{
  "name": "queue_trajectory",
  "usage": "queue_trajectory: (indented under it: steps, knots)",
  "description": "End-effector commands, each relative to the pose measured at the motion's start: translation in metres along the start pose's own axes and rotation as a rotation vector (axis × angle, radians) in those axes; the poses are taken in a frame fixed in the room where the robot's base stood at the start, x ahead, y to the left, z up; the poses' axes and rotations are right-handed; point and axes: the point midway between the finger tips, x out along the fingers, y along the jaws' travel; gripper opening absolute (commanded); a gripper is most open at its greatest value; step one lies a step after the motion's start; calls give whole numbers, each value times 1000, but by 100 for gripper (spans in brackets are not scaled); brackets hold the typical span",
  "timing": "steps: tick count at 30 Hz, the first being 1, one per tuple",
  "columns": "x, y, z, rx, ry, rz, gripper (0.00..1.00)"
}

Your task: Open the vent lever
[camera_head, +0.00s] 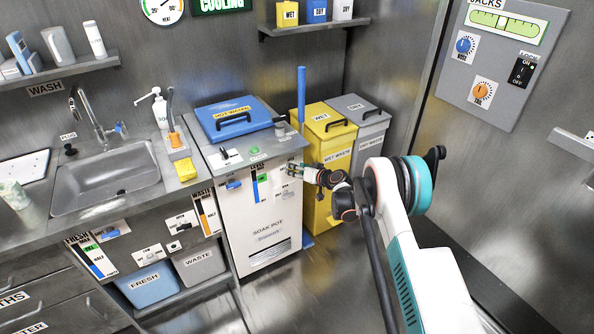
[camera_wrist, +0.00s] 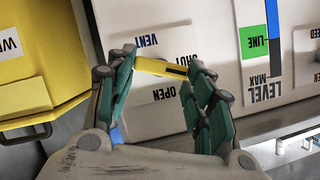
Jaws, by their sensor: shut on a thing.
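The vent lever (camera_wrist: 160,68) is a yellow bar with a dark end on a white plate (camera_wrist: 152,118) lettered VENT, SHUT and OPEN. The lettering appears upside down in the wrist view. The bar lies almost level there, tilted slightly, between the words SHUT and OPEN. My gripper (camera_wrist: 163,67) is shut on the lever, with one green-padded finger at each end of the bar. The fingers hide its ends and part of the plate. In the head view my gripper (camera_head: 294,170) is at the upper right front of the white soak pot cabinet (camera_head: 262,215).
A LEVEL gauge with a green LINE mark (camera_wrist: 259,42) is beside the plate. The yellow wet waste bin (camera_head: 323,190) stands close to the right of the cabinet. Open floor (camera_head: 335,265) lies in front.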

Motion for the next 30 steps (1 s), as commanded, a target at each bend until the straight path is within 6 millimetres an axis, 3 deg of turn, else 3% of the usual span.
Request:
queue_trajectory:
  steps: [7,8,10,23,30]
  knots:
    - [0,0,0,1,-1,-1,24]
    - [0,0,0,1,-1,-1,52]
    - [0,0,0,1,-1,-1,68]
    - [-4,0,0,0,0,0,68]
    - [-42,1,-1,3,1,1,68]
